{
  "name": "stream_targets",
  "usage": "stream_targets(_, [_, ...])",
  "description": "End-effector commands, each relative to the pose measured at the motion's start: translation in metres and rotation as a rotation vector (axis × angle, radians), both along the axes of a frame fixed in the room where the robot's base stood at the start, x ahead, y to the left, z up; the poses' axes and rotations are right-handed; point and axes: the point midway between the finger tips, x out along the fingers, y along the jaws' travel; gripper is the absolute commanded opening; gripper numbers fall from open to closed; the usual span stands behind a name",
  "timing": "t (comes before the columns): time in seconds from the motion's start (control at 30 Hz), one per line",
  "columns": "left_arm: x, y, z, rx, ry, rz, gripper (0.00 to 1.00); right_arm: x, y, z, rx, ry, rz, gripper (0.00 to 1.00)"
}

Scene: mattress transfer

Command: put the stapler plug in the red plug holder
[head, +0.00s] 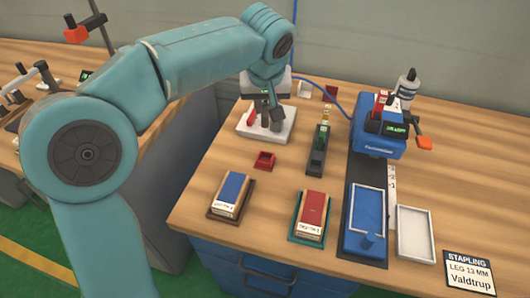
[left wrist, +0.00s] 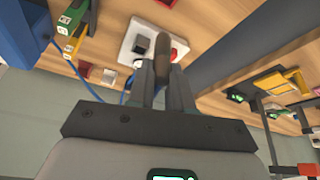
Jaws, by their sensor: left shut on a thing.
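My left gripper (head: 266,106) reaches down over a white socket block (head: 283,133) on the wooden bench. In the left wrist view its fingers (left wrist: 162,75) are shut on a dark brownish piece (left wrist: 162,46), probably the stapler plug, close to the socket block (left wrist: 127,52). I cannot tell whether it is still seated. A blue cable (head: 335,99) runs from near the gripper to the blue stapler (head: 378,148). A small red holder (head: 265,161) with a dark hollow sits in front of the block. My right gripper is not in view.
A black plug (left wrist: 141,44) and a red one (left wrist: 179,53) sit on the block. A white piece (head: 305,89) and a dark red piece (head: 330,93) stand behind. Blue (head: 232,190) and red (head: 312,210) boxes, a blue tray (head: 365,222) and white tray (head: 415,235) lie in front.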

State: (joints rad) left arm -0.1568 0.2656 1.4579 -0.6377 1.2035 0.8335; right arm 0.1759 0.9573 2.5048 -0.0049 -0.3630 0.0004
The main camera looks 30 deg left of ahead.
Motion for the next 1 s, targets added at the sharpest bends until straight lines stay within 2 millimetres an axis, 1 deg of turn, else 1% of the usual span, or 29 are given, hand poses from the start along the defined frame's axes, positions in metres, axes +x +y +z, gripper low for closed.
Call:
stream_targets(0.03, [-0.001, 0.001, -0.02, 0.001, 0.005, -0.001, 0.0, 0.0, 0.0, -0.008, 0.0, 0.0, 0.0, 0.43])
stream_targets(0.1, [-0.001, 0.001, -0.04, 0.001, 0.004, -0.001, 0.0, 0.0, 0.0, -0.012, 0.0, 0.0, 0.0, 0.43])
stream_targets(0.2, [0.0, 0.001, -0.064, 0.0, 0.004, 0.0, 0.0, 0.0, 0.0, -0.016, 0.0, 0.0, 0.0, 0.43])
stream_targets(0.3, [0.0, 0.0, -0.079, 0.001, 0.002, 0.0, 0.0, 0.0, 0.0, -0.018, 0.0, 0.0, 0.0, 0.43])
stream_targets(0.47, [0.0, 0.0, -0.09, 0.001, 0.002, -0.001, 0.0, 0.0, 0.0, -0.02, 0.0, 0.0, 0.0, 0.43])
stream_targets(0.57, [0.0, 0.0, -0.103, 0.0, 0.002, 0.0, 0.0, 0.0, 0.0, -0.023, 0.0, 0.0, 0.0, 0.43])
stream_targets(0.7, [0.0, 0.0, -0.126, 0.001, 0.003, 0.0, 0.0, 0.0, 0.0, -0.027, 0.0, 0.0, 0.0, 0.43])
stream_targets(0.77, [0.0, 0.0, -0.13, 0.001, 0.001, -0.001, 0.0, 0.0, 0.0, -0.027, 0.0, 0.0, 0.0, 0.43])
stream_targets(1.0, [0.001, 0.0, -0.13, 0.001, -0.001, 0.0, 0.0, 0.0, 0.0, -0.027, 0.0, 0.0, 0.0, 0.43])
